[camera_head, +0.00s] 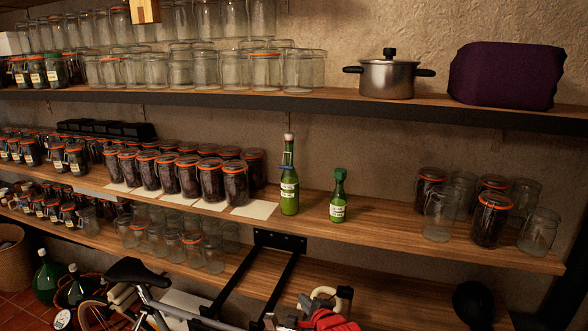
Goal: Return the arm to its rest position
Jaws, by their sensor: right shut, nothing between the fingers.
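A dark rounded shape (473,303) at the bottom right, below the middle shelf, seems to be my right gripper. It is in shadow and its fingertips cannot be made out clearly. Nothing shows held in it, and it looks apart from the jars. My left gripper is not in the picture.
The middle shelf (400,226) carries dark preserve jars (190,176), a tall green bottle (289,175), a small green bottle (338,195) and more jars at right. A bicycle saddle (135,271) stands lower left.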

